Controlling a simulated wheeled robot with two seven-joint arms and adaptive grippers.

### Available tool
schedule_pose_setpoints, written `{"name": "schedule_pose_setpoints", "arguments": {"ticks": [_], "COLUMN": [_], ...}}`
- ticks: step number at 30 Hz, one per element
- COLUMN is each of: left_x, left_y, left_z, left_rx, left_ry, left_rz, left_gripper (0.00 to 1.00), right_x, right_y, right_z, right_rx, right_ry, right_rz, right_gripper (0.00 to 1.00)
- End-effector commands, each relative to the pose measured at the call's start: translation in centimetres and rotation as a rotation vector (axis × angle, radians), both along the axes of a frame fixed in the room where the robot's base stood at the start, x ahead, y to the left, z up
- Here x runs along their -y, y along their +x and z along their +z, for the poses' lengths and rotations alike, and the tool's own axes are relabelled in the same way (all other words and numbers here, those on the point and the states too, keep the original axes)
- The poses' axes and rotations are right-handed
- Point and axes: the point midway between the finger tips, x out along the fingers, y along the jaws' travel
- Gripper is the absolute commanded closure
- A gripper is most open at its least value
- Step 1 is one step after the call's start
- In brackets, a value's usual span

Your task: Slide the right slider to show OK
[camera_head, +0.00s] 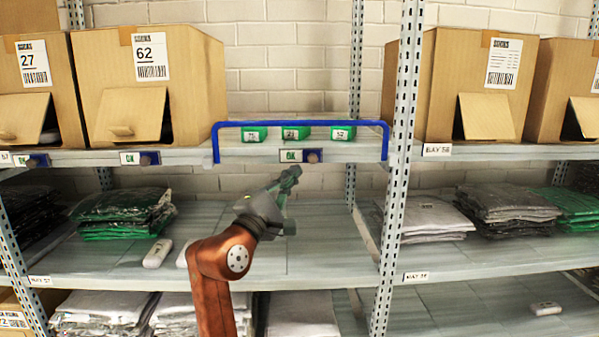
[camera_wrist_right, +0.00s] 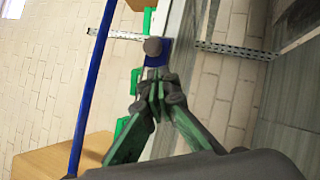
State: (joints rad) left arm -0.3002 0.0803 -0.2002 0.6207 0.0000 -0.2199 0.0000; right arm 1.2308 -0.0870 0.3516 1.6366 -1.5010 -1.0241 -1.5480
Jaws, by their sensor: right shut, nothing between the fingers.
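The right slider (camera_head: 301,156) is on the upper shelf's front edge, below the blue frame. Its window shows OK in green on white, and its round brown knob (camera_head: 313,156) is at the right end. In the right wrist view the knob (camera_wrist_right: 153,46) and part of the blue plate (camera_wrist_right: 160,57) show just beyond the fingertips. My right gripper (camera_head: 291,175) is shut and empty, below and a little left of the knob, and appears apart from it. The fingertips also show in the wrist view (camera_wrist_right: 157,94). My left gripper is out of view.
Another slider (camera_head: 140,158) to the left also reads OK. Several green boxes (camera_head: 296,133) stand behind the blue frame (camera_head: 300,123). Cardboard boxes (camera_head: 195,70) flank it. A perforated upright (camera_head: 399,130) stands to the right. The middle shelf (camera_head: 330,235) has bare room under the slider.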

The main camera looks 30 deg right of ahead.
Motion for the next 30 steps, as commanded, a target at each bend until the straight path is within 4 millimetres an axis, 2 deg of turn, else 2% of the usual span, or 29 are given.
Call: {"name": "schedule_pose_setpoints", "arguments": {"ticks": [2, 9, 15, 20, 30], "left_x": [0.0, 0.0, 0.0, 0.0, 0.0], "left_y": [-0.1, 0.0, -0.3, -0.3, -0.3], "left_z": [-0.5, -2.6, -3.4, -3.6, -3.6], "left_rx": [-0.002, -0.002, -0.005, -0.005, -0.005], "left_ry": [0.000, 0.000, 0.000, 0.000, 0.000], "left_rz": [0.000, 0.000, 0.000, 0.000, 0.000], "left_gripper": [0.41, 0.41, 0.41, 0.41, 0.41], "right_x": [-1.4, -6.1, -8.7, -9.5, -9.6], "right_y": [0.4, -2.2, -3.5, -4.0, -4.1], "right_z": [-1.1, -2.9, -3.7, -3.9, -3.8], "right_rx": [-0.003, 0.000, 0.000, 0.000, 0.001], "right_ry": [-0.002, 0.000, 0.000, 0.000, 0.000], "right_rz": [-0.001, 0.001, 0.001, -0.001, -0.002], "right_gripper": [1.00, 1.00, 1.00, 1.00, 1.00]}}
